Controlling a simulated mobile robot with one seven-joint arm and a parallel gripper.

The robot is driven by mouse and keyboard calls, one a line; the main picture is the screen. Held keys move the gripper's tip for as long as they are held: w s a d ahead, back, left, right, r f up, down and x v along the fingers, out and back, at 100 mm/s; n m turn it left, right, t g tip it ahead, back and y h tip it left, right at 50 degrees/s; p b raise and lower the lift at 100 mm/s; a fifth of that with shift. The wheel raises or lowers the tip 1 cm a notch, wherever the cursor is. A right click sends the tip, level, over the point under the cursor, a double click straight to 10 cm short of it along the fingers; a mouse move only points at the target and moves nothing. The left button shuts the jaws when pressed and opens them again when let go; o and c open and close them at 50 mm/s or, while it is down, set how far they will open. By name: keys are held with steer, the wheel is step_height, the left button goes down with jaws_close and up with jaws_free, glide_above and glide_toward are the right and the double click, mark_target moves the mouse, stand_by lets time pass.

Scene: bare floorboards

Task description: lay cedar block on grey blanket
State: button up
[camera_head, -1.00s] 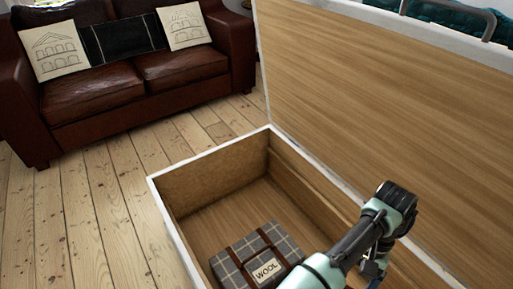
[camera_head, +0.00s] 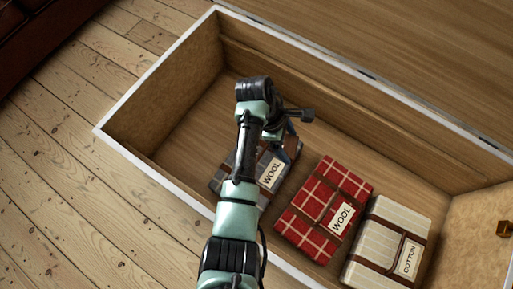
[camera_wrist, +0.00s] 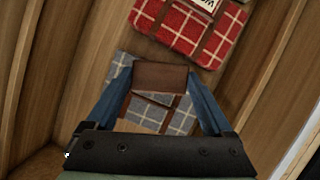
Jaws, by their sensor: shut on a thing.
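My gripper (camera_wrist: 160,82) has blue fingers and is shut on a brown wooden block, the cedar block (camera_wrist: 160,76), in the wrist view. The grey blanket (camera_wrist: 182,121) is a folded grey plaid bundle with brown straps, directly behind the block in that view. I cannot tell whether the block touches it. In the head view the grey blanket (camera_head: 224,183) lies on the chest floor, marked WOOL and partly covered by my arm. My gripper (camera_head: 291,143) is over its upper right part there.
The open chest (camera_head: 160,176) has white rims around the work area. A red plaid blanket (camera_head: 318,196) and a cream striped COTTON blanket (camera_head: 385,238) lie right of the grey one. A small orange-brown piece (camera_head: 506,228) shows at the chest's right end.

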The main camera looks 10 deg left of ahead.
steer(key=s+a+f+n+t+y+b, duration=0.35)
steer(key=s+a+f+n, duration=0.55)
steer(key=a+n, duration=0.4)
steer(key=shift+n+t+h, duration=0.25)
steer(key=shift+n+t, duration=0.2)
steer(key=shift+n, duration=0.15)
steer(key=f+b, duration=0.2)
steer(key=f, duration=0.1)
steer(key=d+f+b, duration=0.1)
steer(key=f+b, duration=0.2)
steer(key=f, duration=0.1)
steer(key=w+f+b, duration=0.1)
steer(key=f+b, duration=0.1)
steer(key=f, duration=0.1)
steer(key=shift+d+f, duration=0.15)
steer(key=shift+d, duration=0.05)
steer(key=o, duration=1.1)
